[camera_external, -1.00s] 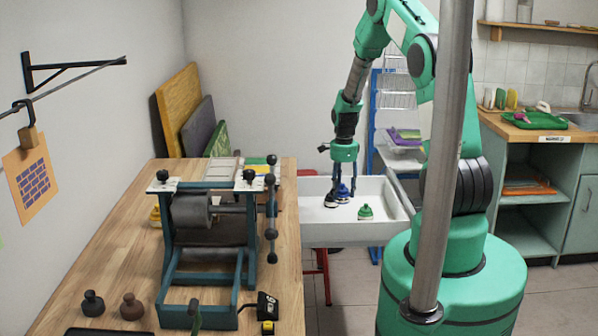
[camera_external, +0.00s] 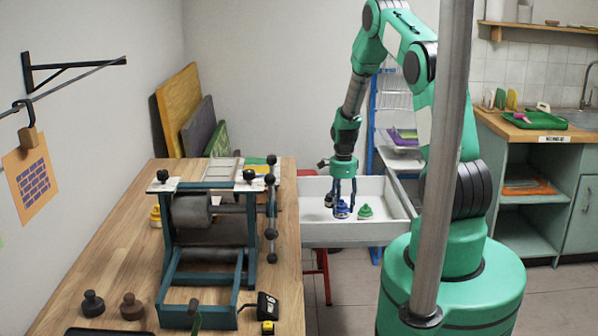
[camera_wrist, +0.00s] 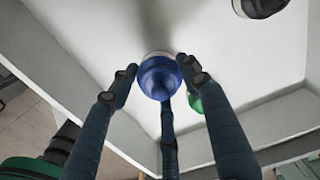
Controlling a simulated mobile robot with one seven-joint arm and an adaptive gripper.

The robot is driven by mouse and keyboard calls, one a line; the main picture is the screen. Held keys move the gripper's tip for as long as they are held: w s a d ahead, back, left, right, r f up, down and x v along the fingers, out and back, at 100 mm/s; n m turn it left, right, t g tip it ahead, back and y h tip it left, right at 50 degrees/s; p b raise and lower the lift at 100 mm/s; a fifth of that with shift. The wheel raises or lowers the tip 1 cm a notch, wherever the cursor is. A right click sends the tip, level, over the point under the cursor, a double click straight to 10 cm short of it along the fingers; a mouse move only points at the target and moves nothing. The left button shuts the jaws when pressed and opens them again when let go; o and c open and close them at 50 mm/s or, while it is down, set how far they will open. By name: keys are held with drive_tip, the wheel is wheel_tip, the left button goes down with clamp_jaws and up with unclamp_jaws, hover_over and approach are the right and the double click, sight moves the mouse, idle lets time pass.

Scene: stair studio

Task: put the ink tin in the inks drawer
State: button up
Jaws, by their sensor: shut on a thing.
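A blue ink tin (camera_external: 342,211) with a domed, knobbed top is between the fingers of my gripper (camera_external: 343,201). My gripper is shut on it, inside or just above the open white drawer (camera_external: 398,230). In the wrist view the blue tin (camera_wrist: 160,78) sits between the dark fingertips (camera_wrist: 158,88). I cannot tell whether its base touches the drawer floor. A green tin (camera_external: 365,212) stands in the drawer just right of it. It shows partly behind a finger in the wrist view (camera_wrist: 196,104). A black tin (camera_external: 329,200) stands to the left, partly hidden by my fingers.
A wooden bench (camera_external: 120,245) with a printing press (camera_external: 205,220) is left of the drawer. The drawer's raised walls surround the tins. A blue rack (camera_external: 376,120) stands behind. Bare drawer floor lies left of the tins.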

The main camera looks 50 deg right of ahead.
sight(341, 213)
drive_tip(key=shift+f+b, duration=0.35)
drive_tip(key=shift+f, duration=1.5)
drive_tip(key=shift+f, duration=0.1)
drive_tip(key=o, duration=1.5)
wheel_tip(341, 213, up, 12)
drive_tip(key=shift+r+p, duration=0.1)
drive_tip(key=shift+p, duration=0.95)
